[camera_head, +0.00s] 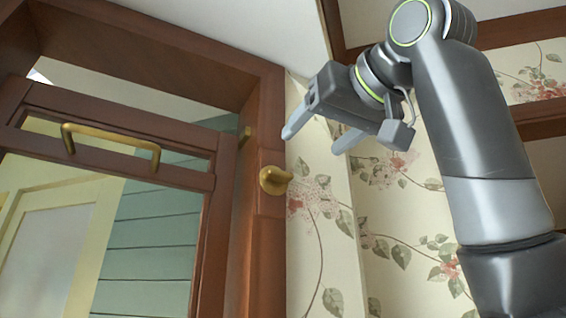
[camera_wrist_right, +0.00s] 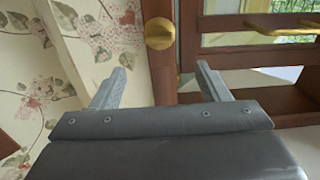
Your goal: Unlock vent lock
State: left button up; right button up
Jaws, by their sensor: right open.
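The vent lock shows as a round brass knob (camera_head: 274,180) on the brown wooden frame, beside the glazed vent window (camera_head: 150,235). In the right wrist view the brass knob (camera_wrist_right: 159,33) lies beyond and between the two fingertips. My right gripper (camera_head: 312,140) is open and empty, above and to the right of the knob in the head view, apart from it. Its two fingers also show spread in the right wrist view (camera_wrist_right: 160,72). My left gripper is not in view.
A brass bar handle (camera_head: 111,138) is on the window's top rail; it also shows in the right wrist view (camera_wrist_right: 285,28). Floral wallpaper (camera_head: 325,215) covers the wall right of the frame.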

aim_at(283, 171)
jog(key=p+x, duration=0.3)
jog(key=x, duration=0.8)
jog(key=shift+w+a+p, duration=0.1)
jog(key=shift+w+p, duration=0.1)
jog(key=shift+p, duration=0.1)
jog(key=shift+w+a, duration=0.15)
jog(key=shift+w, duration=0.15)
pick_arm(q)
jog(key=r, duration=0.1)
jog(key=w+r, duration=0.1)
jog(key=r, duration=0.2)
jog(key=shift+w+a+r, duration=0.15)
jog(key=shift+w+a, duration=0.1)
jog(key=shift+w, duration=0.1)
pick_arm(e)
jog(key=shift+s, duration=0.1)
jog(key=shift+c, duration=0.4)
jog(key=c, duration=0.9)
